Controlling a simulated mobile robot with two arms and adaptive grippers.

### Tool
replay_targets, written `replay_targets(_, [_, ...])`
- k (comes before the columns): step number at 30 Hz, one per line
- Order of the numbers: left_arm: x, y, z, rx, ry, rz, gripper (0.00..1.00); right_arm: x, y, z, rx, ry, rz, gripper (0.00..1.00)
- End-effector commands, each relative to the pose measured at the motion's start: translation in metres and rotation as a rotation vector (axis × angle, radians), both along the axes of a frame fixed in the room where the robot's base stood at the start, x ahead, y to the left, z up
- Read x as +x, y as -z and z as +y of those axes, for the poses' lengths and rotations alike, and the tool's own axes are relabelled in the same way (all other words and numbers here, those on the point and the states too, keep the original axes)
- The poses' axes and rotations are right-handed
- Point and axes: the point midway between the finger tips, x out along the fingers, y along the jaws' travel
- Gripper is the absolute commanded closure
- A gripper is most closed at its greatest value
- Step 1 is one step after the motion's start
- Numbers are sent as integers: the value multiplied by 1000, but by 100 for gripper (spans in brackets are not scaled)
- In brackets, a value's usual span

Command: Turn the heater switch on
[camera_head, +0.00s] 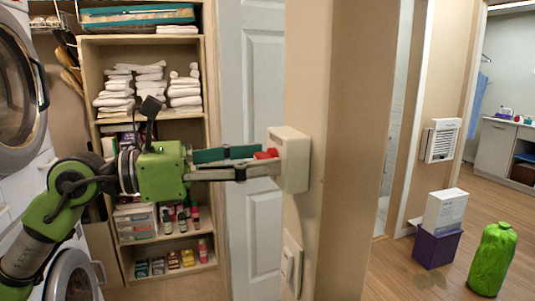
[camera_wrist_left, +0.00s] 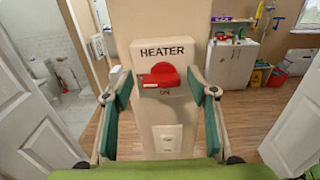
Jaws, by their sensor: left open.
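The heater switch is a white wall box (camera_head: 290,160) on the end of a beige wall, with a red knob (camera_head: 265,154) on its face. My right gripper is not in view.
A light wall plate (camera_head: 291,262) sits below the heater box. A wooden shelf (camera_head: 90,80) with white towels stands behind my left arm. White washing machines (camera_head: 18,120) are at the left. A purple box (camera_head: 437,248) and green bag (camera_head: 493,259) stand on the floor at right.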

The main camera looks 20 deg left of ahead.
Motion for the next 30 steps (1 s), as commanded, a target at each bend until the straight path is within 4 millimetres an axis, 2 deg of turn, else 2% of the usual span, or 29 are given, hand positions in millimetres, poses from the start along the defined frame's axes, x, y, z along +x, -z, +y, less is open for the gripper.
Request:
replay_targets(7, [0,0,0,-1,0,1,47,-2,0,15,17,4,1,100])
replay_targets(8, [0,0,0,-1,0,1,50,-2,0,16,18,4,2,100])
replay_targets(12, [0,0,0,-1,0,1,86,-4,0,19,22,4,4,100])
replay_targets(23, [0,0,0,-17,0,25,86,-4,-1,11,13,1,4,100])
replay_targets(30, [0,0,0,-86,1,128,86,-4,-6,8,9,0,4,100])
